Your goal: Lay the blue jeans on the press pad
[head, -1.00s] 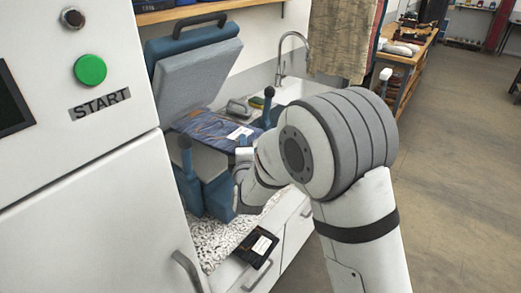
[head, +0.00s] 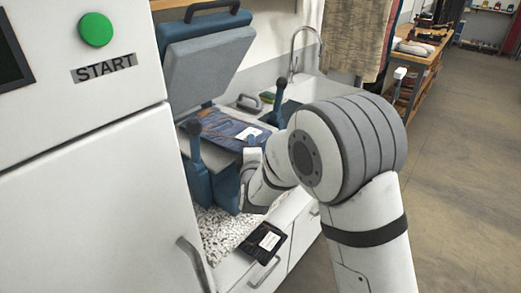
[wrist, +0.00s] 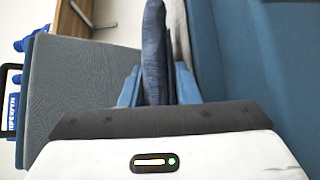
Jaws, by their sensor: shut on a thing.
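The blue jeans (head: 232,128) are a dark blue folded bundle with a white label, at the press in the head view. They are over the pale lower press pad (head: 219,154), and I cannot tell whether they touch it. My gripper is mostly hidden behind my wrist in the head view. In the wrist view my gripper (wrist: 156,87) has its blue fingers shut on the jeans (wrist: 154,50), which show edge-on as a dark blue strip. The press's grey upper plate (head: 208,60) is raised, open above the jeans.
A white cabinet (head: 85,160) with a green START button (head: 96,30) stands close on the left. Blue levers (head: 195,140) flank the pad. A sink tap (head: 300,50) is behind. A dark labelled card (head: 263,241) lies on the speckled counter (head: 222,228). Floor at right is clear.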

